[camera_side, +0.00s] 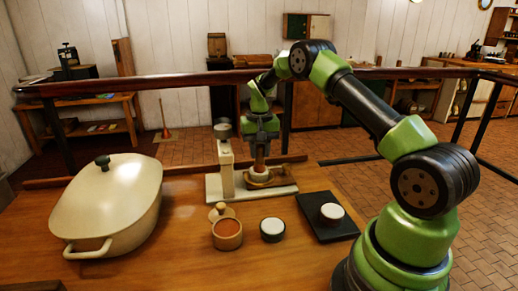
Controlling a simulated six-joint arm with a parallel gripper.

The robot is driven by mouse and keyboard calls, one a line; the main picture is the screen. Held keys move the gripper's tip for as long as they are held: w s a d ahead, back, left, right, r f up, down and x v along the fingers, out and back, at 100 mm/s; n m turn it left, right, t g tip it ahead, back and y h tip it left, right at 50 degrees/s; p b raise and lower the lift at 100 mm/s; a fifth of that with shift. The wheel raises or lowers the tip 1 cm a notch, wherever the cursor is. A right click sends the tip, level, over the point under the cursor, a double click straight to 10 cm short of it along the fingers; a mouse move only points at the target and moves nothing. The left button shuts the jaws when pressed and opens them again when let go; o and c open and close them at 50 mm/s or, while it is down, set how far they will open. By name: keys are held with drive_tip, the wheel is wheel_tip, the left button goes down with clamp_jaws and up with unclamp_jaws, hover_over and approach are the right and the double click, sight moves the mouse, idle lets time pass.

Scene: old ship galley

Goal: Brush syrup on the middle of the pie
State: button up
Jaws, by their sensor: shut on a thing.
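My gripper (259,158) points down over the white-based stand (285,189) at the middle of the table. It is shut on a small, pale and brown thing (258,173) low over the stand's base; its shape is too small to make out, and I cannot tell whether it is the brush. A round wooden cup (227,236) holding something orange-brown, perhaps the syrup, stands in front of the stand. I cannot tell which thing is the pie. A white-topped round piece (332,212) sits on a black square board (316,230) to the right.
A large cream lidded pot (112,205) fills the table's left side. The stand's upright post (225,165) rises close left of my gripper. A dark cup with a white top (272,229) and a small wooden piece (220,210) stand near the wooden cup. The front middle is clear.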

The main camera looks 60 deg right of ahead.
drive_tip(key=shift+w+d, duration=0.7)
drive_tip(key=shift+s+a, duration=0.85)
drive_tip(key=shift+w+d, duration=0.8)
drive_tip(key=shift+w, duration=0.05)
wheel_tip(320, 180, up, 8)
